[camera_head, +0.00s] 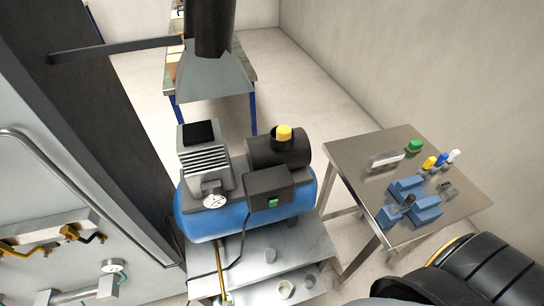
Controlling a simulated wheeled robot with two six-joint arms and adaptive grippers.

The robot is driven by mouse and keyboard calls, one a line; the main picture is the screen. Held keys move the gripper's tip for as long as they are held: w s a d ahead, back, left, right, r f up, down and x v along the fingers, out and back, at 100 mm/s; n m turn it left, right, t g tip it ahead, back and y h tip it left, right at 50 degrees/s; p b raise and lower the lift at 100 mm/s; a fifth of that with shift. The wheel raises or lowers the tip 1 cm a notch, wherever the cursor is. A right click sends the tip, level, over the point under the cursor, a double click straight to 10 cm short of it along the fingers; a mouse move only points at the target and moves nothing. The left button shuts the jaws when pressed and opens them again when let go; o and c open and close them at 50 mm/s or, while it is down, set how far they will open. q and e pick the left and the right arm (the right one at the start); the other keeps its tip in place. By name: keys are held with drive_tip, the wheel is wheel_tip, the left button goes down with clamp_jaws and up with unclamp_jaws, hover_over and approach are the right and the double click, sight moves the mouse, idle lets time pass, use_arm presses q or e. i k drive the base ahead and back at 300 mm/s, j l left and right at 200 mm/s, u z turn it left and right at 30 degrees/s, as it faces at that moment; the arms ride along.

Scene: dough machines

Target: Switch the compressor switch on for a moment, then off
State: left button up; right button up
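The compressor has a blue tank (207,222), a grey finned pump (204,163), a black cylindrical motor (264,150) with a yellow cap (284,132), and a round gauge (214,199). A black switch box (268,183) sits at the front of the tank. The small green compressor switch (273,202) is on its front face. I cannot tell from its colour whether it is on or off. Neither gripper shows in the head view, and nothing is touching the switch.
A metal table (352,150) at right holds blue blocks (407,188) and small coloured parts. A grey stand (312,240) with small cups is below the compressor. A grey hood (213,78) hangs behind. A panel with pipes and a gauge (113,266) is at left.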

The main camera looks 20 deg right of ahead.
sight(273, 203)
drive_tip(key=k+z, duration=0.1)
drive_tip(key=z, duration=0.6)
